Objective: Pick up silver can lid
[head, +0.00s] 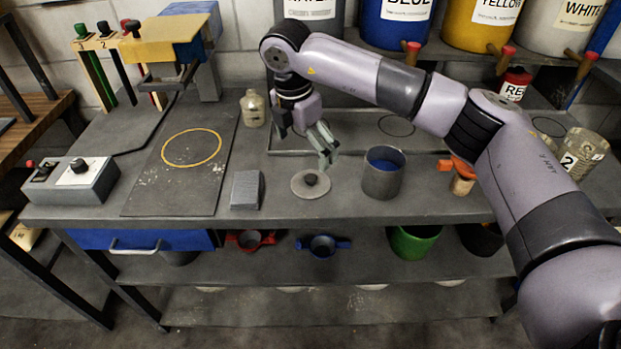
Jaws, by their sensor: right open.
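The silver can lid (302,188) is a flat grey disc with a dark knob (310,180) at its middle. It lies on the grey workbench near the front edge. My right gripper (308,151) is open and empty, above and just behind the lid, with its fingers angled down toward it. I see no contact between the fingers and the lid. The metal can (382,178) with blue inside stands open to the right of the lid. My left gripper is not in view.
A grey block (246,190) lies left of the lid. A beige bottle (253,109) stands behind it. An orange-headed tool (460,173) and a beige container marked 2 (581,155) are at the right. A control box (72,181) sits at the left. Paint drums line the back.

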